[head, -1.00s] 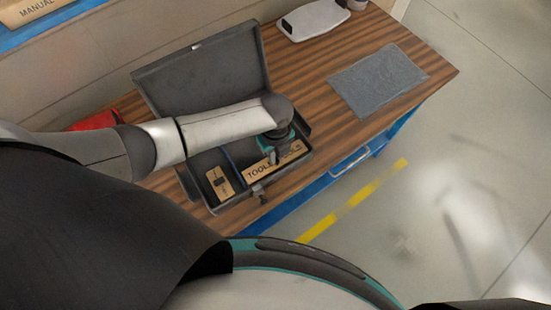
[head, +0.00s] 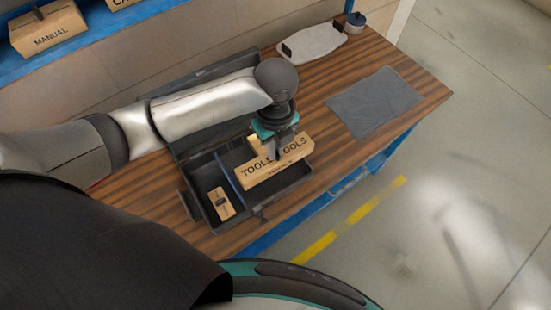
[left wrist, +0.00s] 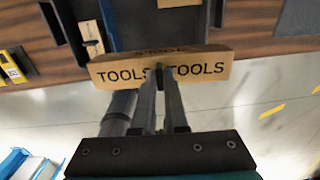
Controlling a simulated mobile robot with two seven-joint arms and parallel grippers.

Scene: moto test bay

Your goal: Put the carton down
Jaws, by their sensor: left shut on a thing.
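The carton (head: 258,171) is a long tan box marked TOOLS. My left gripper (head: 276,154) is shut on it near its middle and holds it over the right compartment of the open grey toolbox (head: 285,190). The left wrist view shows the carton (left wrist: 210,72) across both fingers (left wrist: 167,76), its lettering facing the camera. The gap between the carton and the compartment floor is hidden. A small tan box with a dark band (head: 222,204) lies in the left compartment. My right gripper is not in view.
The toolbox lid (head: 212,68) stands up behind my left arm. A grey mat (head: 374,102) lies on the wooden bench (head: 345,155). A white board (head: 314,43) and a jar (head: 355,23) are at the back. Bare wood lies between toolbox and mat.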

